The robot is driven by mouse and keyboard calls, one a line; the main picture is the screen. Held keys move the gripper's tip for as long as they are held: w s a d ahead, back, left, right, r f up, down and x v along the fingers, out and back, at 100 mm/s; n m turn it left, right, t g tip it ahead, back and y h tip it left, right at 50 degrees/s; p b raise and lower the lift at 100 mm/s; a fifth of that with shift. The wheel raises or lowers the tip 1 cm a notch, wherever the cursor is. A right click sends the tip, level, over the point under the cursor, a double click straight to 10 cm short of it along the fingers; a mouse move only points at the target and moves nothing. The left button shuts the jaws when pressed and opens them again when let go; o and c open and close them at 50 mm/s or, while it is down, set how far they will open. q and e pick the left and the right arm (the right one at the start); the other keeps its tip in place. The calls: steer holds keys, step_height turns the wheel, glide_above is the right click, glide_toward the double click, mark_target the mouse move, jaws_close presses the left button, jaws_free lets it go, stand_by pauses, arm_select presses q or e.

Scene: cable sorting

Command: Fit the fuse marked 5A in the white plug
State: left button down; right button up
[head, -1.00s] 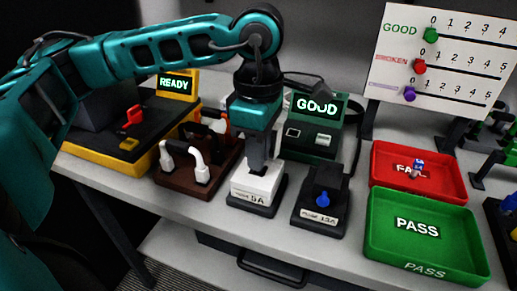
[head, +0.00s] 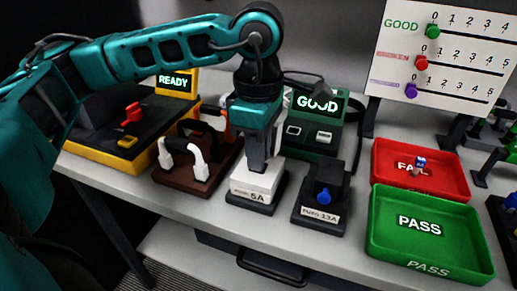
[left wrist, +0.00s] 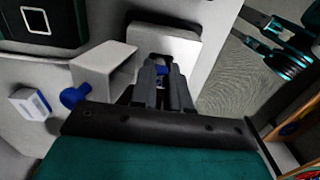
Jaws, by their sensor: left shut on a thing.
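My left gripper (head: 258,163) points down at the white box marked 5A (head: 262,183). In the left wrist view its fingers (left wrist: 158,82) are closed on a small blue piece (left wrist: 160,70) in front of the pale top (left wrist: 172,42) of that box. The fingers hide most of the piece, and its marking cannot be read. White plug parts (head: 193,160) stand on a brown base (head: 180,183) left of the gripper. Whether the plug is open for a fuse cannot be told. My right gripper is not in view.
Right of the 5A box is a dark 13A box (head: 330,178) with a blue knob. Behind stands a green tester (head: 318,140) reading GOOD. A red tray (head: 440,182) holds a small blue-and-white thing. A green PASS tray (head: 445,205) is empty.

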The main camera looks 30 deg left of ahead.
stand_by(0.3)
arm_select(q)
steer(key=shift+f+b, duration=0.2)
steer(key=shift+b, duration=0.1)
stand_by(0.4)
steer(key=c, duration=1)
jaws_free()
steer(key=shift+c, duration=0.5)
steer(key=o, duration=0.3)
steer(key=shift+r, duration=0.1)
steer(key=shift+r, duration=0.1)
